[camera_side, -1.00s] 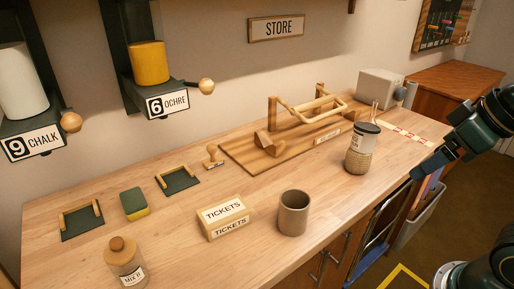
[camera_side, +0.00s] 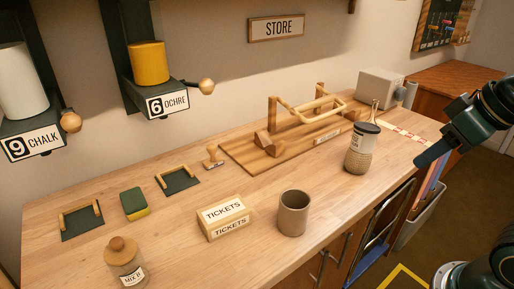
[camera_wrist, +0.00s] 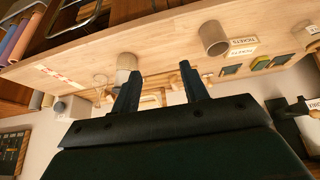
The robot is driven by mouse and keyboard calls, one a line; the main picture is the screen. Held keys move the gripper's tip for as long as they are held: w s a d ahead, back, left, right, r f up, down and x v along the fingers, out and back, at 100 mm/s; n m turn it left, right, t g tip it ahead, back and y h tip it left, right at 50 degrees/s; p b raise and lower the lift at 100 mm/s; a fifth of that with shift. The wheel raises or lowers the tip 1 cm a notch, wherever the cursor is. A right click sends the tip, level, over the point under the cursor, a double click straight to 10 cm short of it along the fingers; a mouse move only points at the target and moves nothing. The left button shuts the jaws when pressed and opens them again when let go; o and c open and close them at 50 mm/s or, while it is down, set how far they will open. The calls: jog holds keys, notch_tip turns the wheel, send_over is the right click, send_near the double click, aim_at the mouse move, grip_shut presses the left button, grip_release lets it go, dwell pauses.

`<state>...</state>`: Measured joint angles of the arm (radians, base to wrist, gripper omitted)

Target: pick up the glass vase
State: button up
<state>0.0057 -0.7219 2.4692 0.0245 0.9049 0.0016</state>
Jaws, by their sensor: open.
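The glass vase is clear and slim. In the side view its narrow neck (camera_side: 375,109) shows above and behind a dark-lidded jar (camera_side: 361,150), which hides most of its body. In the wrist view a faint clear shape that looks like the vase (camera_wrist: 100,82) is left of my left finger, beside the jar (camera_wrist: 126,62). My gripper (camera_side: 421,161) is right of the jar and vase, near the counter's right edge. In the wrist view my gripper (camera_wrist: 158,80) has its two fingers apart, with nothing held between them.
A grey cup (camera_side: 293,214), a TICKETS box (camera_side: 224,217) and a corked jar (camera_side: 125,264) stand toward the front. Bare counter lies between cup and jar.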

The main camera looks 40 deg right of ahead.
jog(key=w+d+r+m+g+h, duration=0.15)
jog(key=w+d+r+m, duration=0.25)
jog(key=w+d, duration=0.4)
jog(key=w+d+r+m+g+h, duration=0.15)
jog(key=w+d+r+m, duration=0.35)
jog(key=w, duration=0.5)
jog(key=w+d+f+m+g, duration=0.1)
jog(key=w+d+f+m, duration=0.3)
jog(key=w+d, duration=0.2)
jog(key=w+d+f+m+g+h, duration=0.1)
jog(key=w+d+f+m, duration=0.3)
jog(key=d, duration=0.5)
jog(key=shift+w+d+f+m+g, duration=0.15)
jog(key=shift+w+f+m+g, duration=0.3)
jog(key=shift+w, duration=0.55)
jog(key=shift+f, duration=0.1)
jog(key=x, duration=0.8)
jog(key=shift+d+f, duration=0.15)
